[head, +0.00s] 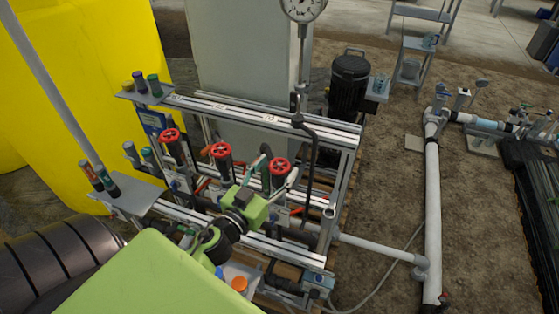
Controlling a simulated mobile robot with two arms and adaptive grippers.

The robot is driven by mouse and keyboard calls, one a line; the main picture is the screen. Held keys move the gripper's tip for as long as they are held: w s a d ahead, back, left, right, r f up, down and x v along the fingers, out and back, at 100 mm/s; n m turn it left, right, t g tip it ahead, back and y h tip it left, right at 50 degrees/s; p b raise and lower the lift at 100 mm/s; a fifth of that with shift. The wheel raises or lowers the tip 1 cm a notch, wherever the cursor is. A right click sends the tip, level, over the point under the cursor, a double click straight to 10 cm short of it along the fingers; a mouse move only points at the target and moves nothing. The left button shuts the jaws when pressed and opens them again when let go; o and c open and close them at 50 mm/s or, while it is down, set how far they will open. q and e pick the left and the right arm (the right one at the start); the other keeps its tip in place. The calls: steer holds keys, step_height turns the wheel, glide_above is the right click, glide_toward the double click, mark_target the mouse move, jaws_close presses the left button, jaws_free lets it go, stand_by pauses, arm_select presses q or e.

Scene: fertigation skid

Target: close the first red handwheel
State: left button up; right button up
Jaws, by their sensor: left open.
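Three red handwheels stand in a row on the skid: a left one (169,135), a middle one (220,149) and a right one (280,165). Each sits on top of a dark upright valve body. I cannot tell from the picture which one counts as first. My left gripper (274,179) reaches up from the lower middle and is open. Its fingers are close to the right handwheel, apparently on either side of its valve body. I cannot tell whether they touch it. The arm hides the lower part of this valve. My right gripper is not in view.
A metal frame rail (240,112) runs behind the handwheels, and a dark bent pipe (314,165) rises right of them. A pressure gauge (302,8) stands above. A yellow tank (85,90) fills the left. A white pipe (432,200) and open ground lie right.

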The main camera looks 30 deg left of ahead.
arm_select(q)
steer(key=shift+w+a, duration=0.1)
steer(key=shift+w, duration=1.05)
steer(key=c, duration=1.2)
steer(key=shift+o, duration=0.2)
